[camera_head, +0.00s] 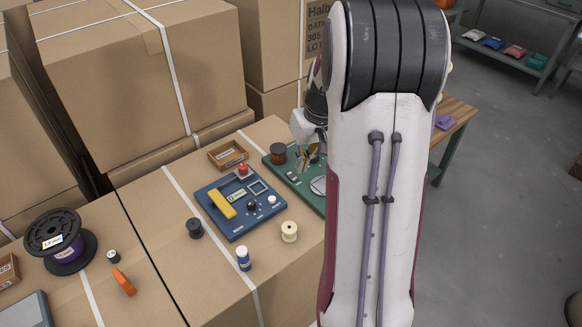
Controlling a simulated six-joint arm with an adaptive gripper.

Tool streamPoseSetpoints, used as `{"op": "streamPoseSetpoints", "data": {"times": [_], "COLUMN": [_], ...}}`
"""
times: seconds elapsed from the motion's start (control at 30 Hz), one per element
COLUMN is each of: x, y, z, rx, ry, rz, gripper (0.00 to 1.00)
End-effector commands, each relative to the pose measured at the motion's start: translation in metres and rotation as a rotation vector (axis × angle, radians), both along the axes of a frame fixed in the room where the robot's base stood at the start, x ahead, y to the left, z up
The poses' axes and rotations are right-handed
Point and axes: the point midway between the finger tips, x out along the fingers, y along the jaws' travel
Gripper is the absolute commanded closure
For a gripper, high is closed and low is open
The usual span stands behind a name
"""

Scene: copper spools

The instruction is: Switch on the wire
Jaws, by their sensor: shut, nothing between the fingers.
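My gripper (308,158) hangs over the green board (277,163), its fingers shut and empty. It is partly hidden behind my arm. The green board carries a copper-coloured spool (278,152) at its far left corner, a small dark switch-like part (292,177) and a round pale disc (318,185). My fingers are just above and right of the switch-like part; I cannot tell whether they touch anything. The board's right part is hidden by my arm. No separate wire can be made out.
A blue device (213,208) with a yellow bar, red button and knobs lies left of the green board. Tall cartons (120,80) rise behind.

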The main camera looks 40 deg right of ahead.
Motion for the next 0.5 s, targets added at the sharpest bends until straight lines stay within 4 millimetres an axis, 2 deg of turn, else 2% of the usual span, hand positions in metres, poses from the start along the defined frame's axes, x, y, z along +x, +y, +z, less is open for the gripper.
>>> {"op": "streamPoseSetpoints", "data": {"times": [0.23,0.5], "x": [0.031,0.058], "y": [-0.031,-0.046], "z": [-0.008,0.011], "rx": [-0.035,-0.112], "ry": [-0.059,-0.137], "rz": [0.086,0.215], "gripper": [1.0,1.0]}}
